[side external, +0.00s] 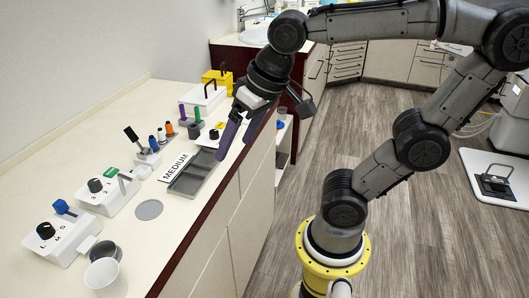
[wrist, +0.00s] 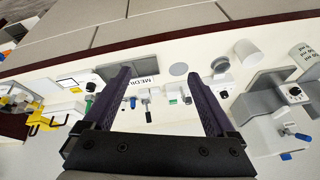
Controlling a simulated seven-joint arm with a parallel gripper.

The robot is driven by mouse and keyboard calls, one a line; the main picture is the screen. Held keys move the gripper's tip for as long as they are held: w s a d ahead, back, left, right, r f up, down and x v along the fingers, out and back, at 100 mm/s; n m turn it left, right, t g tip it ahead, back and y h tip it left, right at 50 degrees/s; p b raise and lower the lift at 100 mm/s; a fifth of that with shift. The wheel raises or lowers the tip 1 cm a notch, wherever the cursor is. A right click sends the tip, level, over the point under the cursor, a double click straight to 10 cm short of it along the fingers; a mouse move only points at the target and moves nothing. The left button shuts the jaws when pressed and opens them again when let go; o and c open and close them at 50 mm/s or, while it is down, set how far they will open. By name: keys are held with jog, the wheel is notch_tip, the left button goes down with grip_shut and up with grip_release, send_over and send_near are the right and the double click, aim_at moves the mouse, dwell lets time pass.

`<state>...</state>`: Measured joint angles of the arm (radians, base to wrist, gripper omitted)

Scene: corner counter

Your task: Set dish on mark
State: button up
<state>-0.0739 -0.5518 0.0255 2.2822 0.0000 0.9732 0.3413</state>
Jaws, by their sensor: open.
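A flat grey disc (side external: 149,209) lies on the cream counter, likely the mark; it also shows in the wrist view (wrist: 179,69). No dish can be made out clearly. A shallow grey tray (side external: 193,173) sits beside a white "MEDIUM" card (side external: 175,166), near the counter's front edge; I cannot tell what it holds. The card shows between my fingers in the wrist view (wrist: 145,83). My gripper (side external: 234,150) has purple fingers spread apart and empty, above the counter edge, right of the tray. Its fingers also show in the wrist view (wrist: 159,78).
White knob boxes (side external: 62,240) (side external: 108,193) line the wall side.

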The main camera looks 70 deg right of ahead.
jog(key=s+d+f+n, duration=0.1)
jog(key=s+f+n, duration=0.2)
jog(key=s, duration=0.2)
jog(key=shift+d+f+t, duration=0.15)
jog(key=shift+d+t, duration=0.15)
jog(key=shift+t, duration=0.1)
